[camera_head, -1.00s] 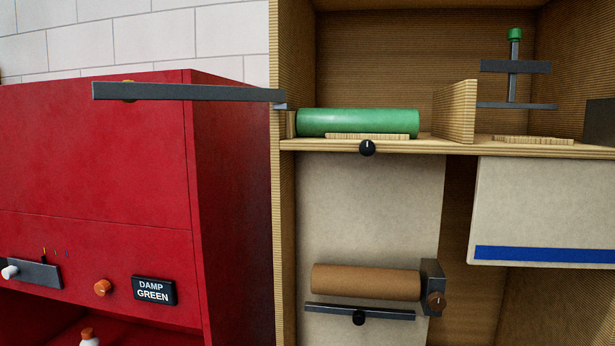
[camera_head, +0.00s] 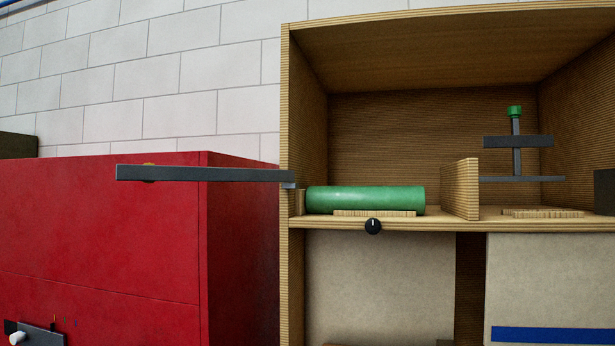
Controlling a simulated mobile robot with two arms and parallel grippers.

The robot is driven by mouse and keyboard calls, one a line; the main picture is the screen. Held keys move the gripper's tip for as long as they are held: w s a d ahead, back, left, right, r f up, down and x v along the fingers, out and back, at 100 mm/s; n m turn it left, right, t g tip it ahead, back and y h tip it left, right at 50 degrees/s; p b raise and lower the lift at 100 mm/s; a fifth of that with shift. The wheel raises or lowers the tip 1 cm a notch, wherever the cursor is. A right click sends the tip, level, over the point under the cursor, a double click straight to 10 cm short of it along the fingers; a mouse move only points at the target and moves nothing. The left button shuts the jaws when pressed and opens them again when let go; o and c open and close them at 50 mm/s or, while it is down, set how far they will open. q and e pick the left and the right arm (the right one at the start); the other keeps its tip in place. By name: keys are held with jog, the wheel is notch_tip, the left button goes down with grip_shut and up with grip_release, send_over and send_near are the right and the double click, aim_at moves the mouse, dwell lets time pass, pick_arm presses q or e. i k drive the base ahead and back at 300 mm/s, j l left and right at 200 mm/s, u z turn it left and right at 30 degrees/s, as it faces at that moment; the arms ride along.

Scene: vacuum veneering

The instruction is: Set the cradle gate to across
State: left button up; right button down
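A long dark grey bar (camera_head: 205,174), which looks like the cradle gate, is joined by a small bracket (camera_head: 288,186) at the left post of the wooden cabinet. It points left, away from the shelf and in front of the red cabinet, so it is not across the green roll (camera_head: 365,199). A brass-coloured knob (camera_head: 149,166) shows behind the bar, partly hidden; I cannot tell if it is on the bar. The green roll lies on a low wooden cradle (camera_head: 375,213) on the shelf. Neither of my grippers is in view.
A black knob (camera_head: 373,226) sits on the shelf's front edge. A wooden divider (camera_head: 460,189) separates the roll from a green-topped clamp (camera_head: 516,145). The red cabinet (camera_head: 100,230) stands left. Pale sheets (camera_head: 380,280) hang below the shelf.

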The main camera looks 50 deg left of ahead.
aim_at(149, 172)
jog(key=k+j+z, duration=0.1)
jog(key=j+z, duration=0.3)
jog(key=k+j+z, duration=0.1)
jog(key=j+z, duration=0.25)
jog(key=k+j, duration=0.25)
jog(key=j, duration=0.2)
jog(key=k+j, duration=0.25)
jog(key=j, duration=0.2)
jog(key=k+j, duration=0.25)
jog(key=j, duration=0.2)
jog(key=k+j, duration=0.25)
jog(key=j, duration=0.2)
jog(key=k+j, duration=0.25)
jog(key=j, duration=0.2)
jog(key=k+j, duration=0.3)
jog(key=j, duration=0.15)
jog(key=k+l+u, duration=0.2)
jog(key=l, duration=0.15)
jog(key=l+u, duration=0.15)
jog(key=l, duration=0.2)
jog(key=k+l+u, duration=0.2)
jog(key=l, duration=0.15)
jog(key=k+l+u, duration=0.2)
jog(key=i+l, duration=0.05)
jog(key=l, duration=0.05)
